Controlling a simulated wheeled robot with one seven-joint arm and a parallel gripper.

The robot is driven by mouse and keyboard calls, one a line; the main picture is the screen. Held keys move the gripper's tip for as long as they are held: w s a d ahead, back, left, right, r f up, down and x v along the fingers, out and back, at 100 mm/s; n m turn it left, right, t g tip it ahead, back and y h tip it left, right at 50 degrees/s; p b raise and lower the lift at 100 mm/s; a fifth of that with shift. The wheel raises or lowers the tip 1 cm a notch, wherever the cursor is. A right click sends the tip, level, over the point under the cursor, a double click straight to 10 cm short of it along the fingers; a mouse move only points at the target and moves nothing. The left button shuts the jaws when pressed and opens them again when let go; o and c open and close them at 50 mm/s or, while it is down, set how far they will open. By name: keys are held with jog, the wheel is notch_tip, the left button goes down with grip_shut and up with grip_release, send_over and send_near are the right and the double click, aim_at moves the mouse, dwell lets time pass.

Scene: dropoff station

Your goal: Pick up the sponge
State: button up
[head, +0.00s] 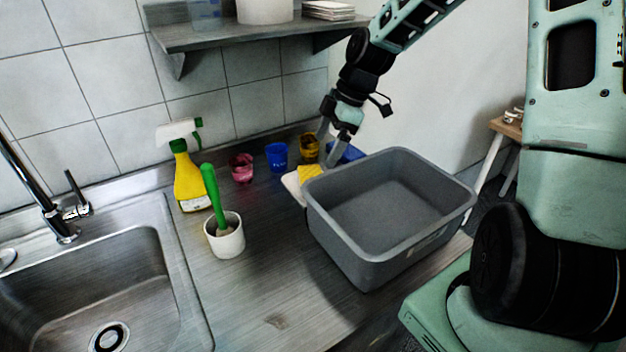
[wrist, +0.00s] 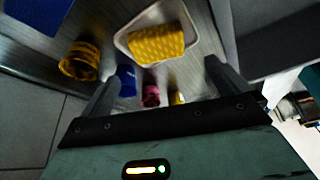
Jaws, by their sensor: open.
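A yellow sponge (head: 309,172) lies in a small pale dish (head: 293,186) on the counter, close to the grey bin's left wall. In the wrist view the sponge (wrist: 156,43) rests in the dish (wrist: 122,40), beyond my fingertips. My gripper (head: 327,152) is above and behind the sponge in the head view, pointing down. In the wrist view my gripper (wrist: 158,80) is open with nothing between its fingers. The bin hides part of the dish in the head view.
The grey bin (head: 365,245) stands right beside the dish. A brown-yellow cup (head: 309,148), a blue cup (head: 277,157) and a pink cup (head: 242,168) stand along the wall. A yellow spray bottle (head: 190,180), a white cup with a green brush (head: 226,240) and a sink (head: 110,265) are left.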

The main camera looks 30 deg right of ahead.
aim_at(312, 175)
jog(key=p+x, duration=0.1)
jog(key=x, duration=0.7)
jog(key=shift+w+d+f, duration=0.1)
jog(key=shift+w+f, duration=0.05)
jog(key=shift+f, duration=0.1)
jog(key=c, duration=0.9)
